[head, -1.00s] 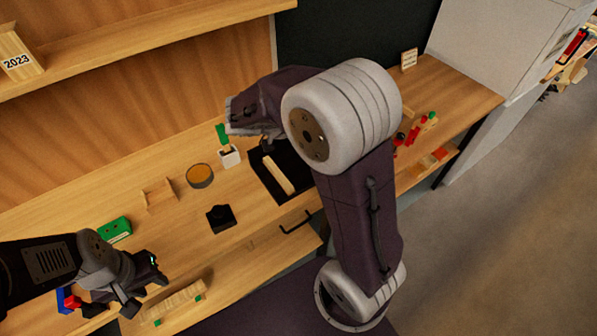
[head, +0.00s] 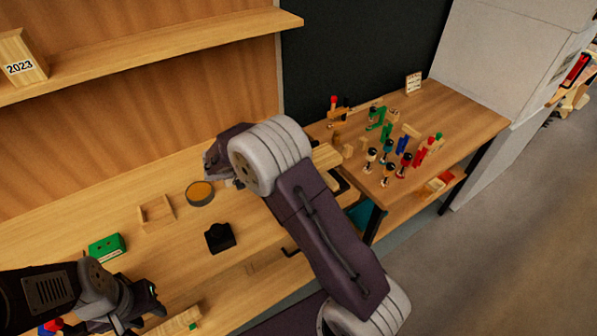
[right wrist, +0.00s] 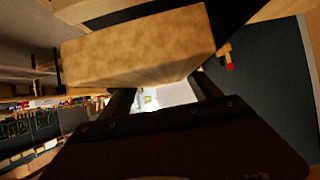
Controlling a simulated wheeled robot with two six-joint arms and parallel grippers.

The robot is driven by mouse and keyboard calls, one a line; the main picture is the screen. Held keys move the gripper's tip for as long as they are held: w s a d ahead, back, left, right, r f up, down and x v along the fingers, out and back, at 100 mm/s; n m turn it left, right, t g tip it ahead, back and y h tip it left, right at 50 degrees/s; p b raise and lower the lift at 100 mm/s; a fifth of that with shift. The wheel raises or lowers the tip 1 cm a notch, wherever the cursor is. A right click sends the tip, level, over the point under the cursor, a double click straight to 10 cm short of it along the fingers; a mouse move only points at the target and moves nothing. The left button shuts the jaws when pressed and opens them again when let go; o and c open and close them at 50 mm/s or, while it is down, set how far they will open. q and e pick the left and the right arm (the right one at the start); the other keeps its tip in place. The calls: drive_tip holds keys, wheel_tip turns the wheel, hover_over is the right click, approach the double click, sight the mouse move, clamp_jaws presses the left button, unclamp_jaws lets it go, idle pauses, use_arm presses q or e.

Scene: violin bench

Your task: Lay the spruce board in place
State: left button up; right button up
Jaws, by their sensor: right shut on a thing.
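A pale wooden piece, which looks like the spruce board (right wrist: 140,48), spans the top of the right wrist view. My right gripper (right wrist: 163,92) is shut on it, with dark fingers reaching up to its lower edge. My left gripper (head: 138,306) is open and empty at the lower left, above the bench front.
A round tin (head: 200,193), a small wooden cradle (head: 157,213), a black stand (head: 219,237) and a green box (head: 106,247) stand on the bench.

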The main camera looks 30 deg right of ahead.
drive_tip(key=shift+w+f, duration=0.15)
drive_tip(key=shift+w, duration=0.05)
wheel_tip(320, 180, down, 4)
drive_tip(key=shift+r, duration=0.15)
drive_tip(key=shift+s+f, duration=0.1)
drive_tip(key=shift+f, duration=0.2)
drive_tip(key=o, duration=1.6)
drive_tip(key=shift+a+r, duration=0.15)
drive_tip(key=shift+r, duration=0.2)
drive_tip(key=b+v, duration=0.1)
drive_tip(key=v, duration=1)
drive_tip(key=shift+s+a+r, duration=0.1)
drive_tip(key=shift+a, duration=0.25)
drive_tip(key=shift+d, duration=0.15)
